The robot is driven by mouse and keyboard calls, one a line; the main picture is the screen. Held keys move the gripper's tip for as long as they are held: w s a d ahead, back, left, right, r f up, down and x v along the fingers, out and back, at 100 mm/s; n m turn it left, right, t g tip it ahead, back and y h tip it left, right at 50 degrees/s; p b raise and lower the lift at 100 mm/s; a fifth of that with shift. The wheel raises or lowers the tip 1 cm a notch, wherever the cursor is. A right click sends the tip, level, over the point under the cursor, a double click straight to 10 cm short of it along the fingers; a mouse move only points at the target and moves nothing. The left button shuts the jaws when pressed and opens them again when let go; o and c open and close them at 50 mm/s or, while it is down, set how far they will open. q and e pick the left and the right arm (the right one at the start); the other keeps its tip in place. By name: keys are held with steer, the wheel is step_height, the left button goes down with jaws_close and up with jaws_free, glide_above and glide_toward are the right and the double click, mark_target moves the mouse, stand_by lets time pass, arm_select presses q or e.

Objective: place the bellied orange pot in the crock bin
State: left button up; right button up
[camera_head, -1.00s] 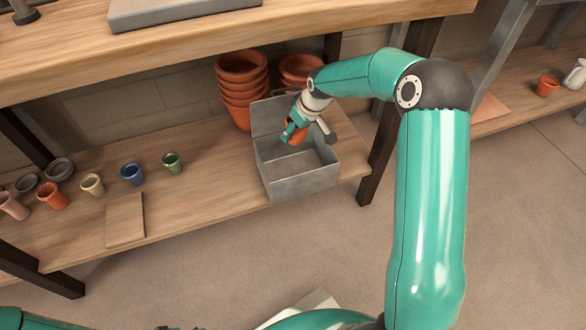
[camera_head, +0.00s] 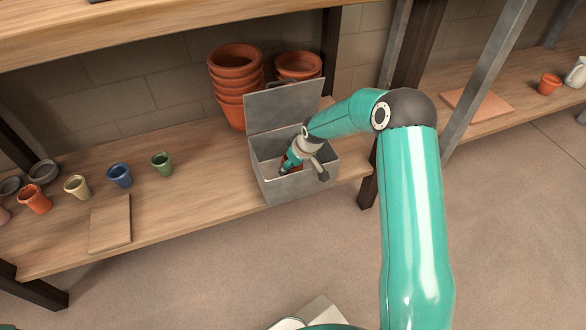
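The crock bin (camera_head: 308,185) is a grey open box with its lid raised at the back, on the wooden shelf. My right gripper (camera_head: 289,169) reaches down into its opening from the right. My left gripper is out of view.
Stacked terracotta pots (camera_head: 236,75) stand behind the bin, beside another stack (camera_head: 298,66). To the left are a green cup (camera_head: 162,164), a blue cup (camera_head: 120,175), a cream cup (camera_head: 77,187), an orange cup (camera_head: 35,199) and a wooden board (camera_head: 110,223). An upper shelf edge overhangs.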

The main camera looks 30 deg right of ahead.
steer(key=shift+f, duration=0.1)
steer(key=o, duration=1.3)
steer(key=shift+f, duration=0.1)
steer(key=shift+c, duration=0.2)
steer(key=p+v, duration=0.5)
steer(key=v, duration=0.7)
steer(key=shift+d, duration=0.1)
